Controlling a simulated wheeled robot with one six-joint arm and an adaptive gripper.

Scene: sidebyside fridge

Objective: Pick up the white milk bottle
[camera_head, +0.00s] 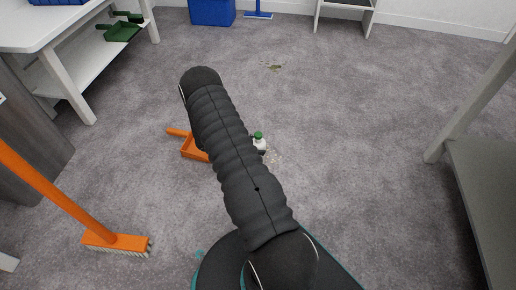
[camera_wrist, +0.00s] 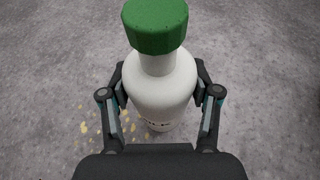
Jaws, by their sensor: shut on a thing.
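The white milk bottle (camera_wrist: 160,88) with a green cap (camera_wrist: 155,25) stands upright between the fingers of my gripper (camera_wrist: 160,95) in the wrist view. The fingers press on its left and right sides, and my gripper is shut on it. In the head view the bottle (camera_head: 260,144) shows just right of my dark arm, with its green cap up. My arm hides part of it and my gripper there. I cannot tell whether its base touches the floor.
An orange dustpan (camera_head: 193,149) lies left of the bottle, partly behind my arm. An orange broom (camera_head: 115,243) stands at the lower left. Pale crumbs (camera_wrist: 85,128) lie on the carpet near the bottle. A white table (camera_head: 62,35) is at upper left, a grey shelf (camera_head: 485,190) at right.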

